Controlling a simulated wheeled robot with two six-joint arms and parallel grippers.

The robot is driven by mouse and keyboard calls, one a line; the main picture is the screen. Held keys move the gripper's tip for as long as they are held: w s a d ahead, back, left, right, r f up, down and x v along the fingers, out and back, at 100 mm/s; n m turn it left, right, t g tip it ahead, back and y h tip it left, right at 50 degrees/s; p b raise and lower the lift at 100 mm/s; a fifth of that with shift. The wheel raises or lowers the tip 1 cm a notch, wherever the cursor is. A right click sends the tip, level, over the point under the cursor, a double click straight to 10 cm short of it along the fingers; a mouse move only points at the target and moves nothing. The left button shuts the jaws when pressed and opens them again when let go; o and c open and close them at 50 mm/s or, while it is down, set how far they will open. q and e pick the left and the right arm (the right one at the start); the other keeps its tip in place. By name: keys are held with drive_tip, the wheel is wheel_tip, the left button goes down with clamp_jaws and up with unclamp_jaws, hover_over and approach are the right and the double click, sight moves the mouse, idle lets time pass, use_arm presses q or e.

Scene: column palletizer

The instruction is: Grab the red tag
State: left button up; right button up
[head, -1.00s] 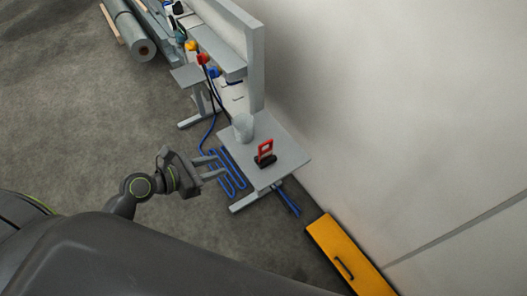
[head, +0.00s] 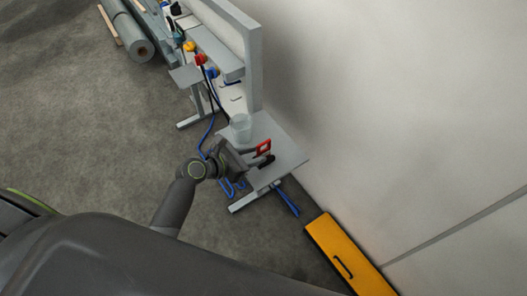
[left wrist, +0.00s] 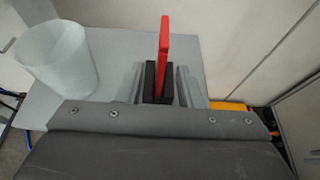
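The red tag (head: 264,146) stands upright in a dark base on the small grey table at the end of the bench. In the left wrist view the red tag (left wrist: 164,47) shows edge-on, rising from its black base (left wrist: 157,82). My left gripper (head: 260,158) is at the tag. Its two fingers (left wrist: 157,86) lie apart on either side of the black base, with the tag between and above them. I cannot tell whether they touch the base. My right gripper is in neither view.
A translucent cup (left wrist: 57,58) stands on the table (head: 288,153) close to the left of the gripper; it also shows in the head view (head: 241,127). A wall rises behind. A yellow case (head: 348,258) lies on the floor at the right. Blue hose runs below the table.

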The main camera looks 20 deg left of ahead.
sight(264, 153)
use_arm(q)
drive_tip(key=x, duration=0.4)
drive_tip(key=shift+c, duration=0.3)
clamp_jaws()
